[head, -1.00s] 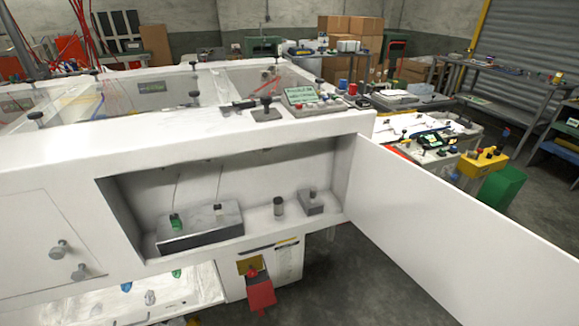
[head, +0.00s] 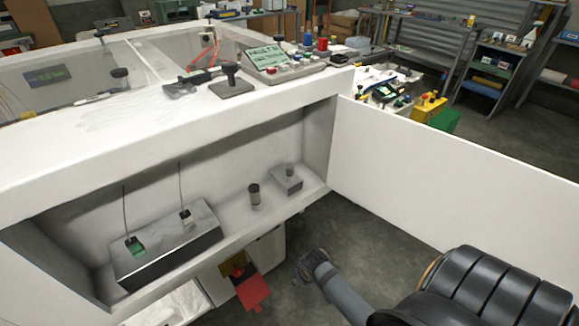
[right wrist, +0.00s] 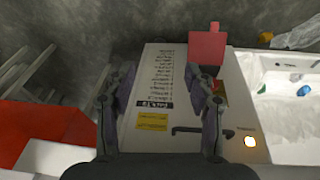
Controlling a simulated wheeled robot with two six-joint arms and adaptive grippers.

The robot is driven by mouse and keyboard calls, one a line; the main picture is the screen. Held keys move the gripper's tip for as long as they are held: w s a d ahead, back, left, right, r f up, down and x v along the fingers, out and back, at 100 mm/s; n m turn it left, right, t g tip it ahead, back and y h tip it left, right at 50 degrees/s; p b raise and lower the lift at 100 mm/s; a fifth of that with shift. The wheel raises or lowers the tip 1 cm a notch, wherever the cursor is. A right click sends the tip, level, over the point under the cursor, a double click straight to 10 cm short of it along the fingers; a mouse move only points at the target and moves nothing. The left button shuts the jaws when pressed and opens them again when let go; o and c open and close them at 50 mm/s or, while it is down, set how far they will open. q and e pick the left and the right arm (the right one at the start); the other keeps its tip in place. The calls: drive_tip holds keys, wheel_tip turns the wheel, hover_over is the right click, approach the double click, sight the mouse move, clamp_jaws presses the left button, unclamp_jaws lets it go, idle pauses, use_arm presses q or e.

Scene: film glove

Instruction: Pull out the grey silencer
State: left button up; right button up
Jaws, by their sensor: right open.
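A grey cylinder with a dark top (head: 254,197) stands upright on the floor of the open white compartment. To its right a small grey block (head: 287,183) carries a short grey knob-like piece (head: 289,170). I cannot tell for certain which of these is the grey silencer. My right gripper (right wrist: 162,95) is open and empty in the right wrist view, with its fingers apart above a white labelled box. The compartment's contents do not show in that view. In the head view only links of my right arm show, at the lower right. My left gripper is not in view.
A long grey box (head: 168,246) with a green piece (head: 135,245) and thin rods fills the compartment's left. The white door (head: 450,175) stands open at the right. A red flap (head: 253,291) juts out below; it also shows in the right wrist view (right wrist: 207,47).

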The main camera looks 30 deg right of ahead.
drive_tip(key=w+d+r+m, duration=0.1)
drive_tip(key=w+d+r, duration=0.2)
drive_tip(key=w+r, duration=0.6)
wheel_tip(320, 180, up, 14)
drive_tip(key=m+h+b, duration=0.1)
drive_tip(key=m, duration=0.4)
hover_over(290, 166)
drive_tip(key=s+a, duration=0.2)
drive_tip(key=shift+s+d+f+t, duration=0.15)
drive_tip(key=shift+d+t, duration=0.1)
drive_tip(key=shift+t, duration=0.15)
drive_tip(key=b+x, duration=0.1)
drive_tip(key=x, duration=0.6)
drive_tip(key=shift+w+d, duration=0.15)
drive_tip(key=shift+w, duration=0.05)
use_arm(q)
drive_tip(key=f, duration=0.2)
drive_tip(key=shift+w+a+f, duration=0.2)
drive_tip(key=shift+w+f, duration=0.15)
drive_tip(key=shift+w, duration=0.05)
use_arm(e)
clamp_jaws()
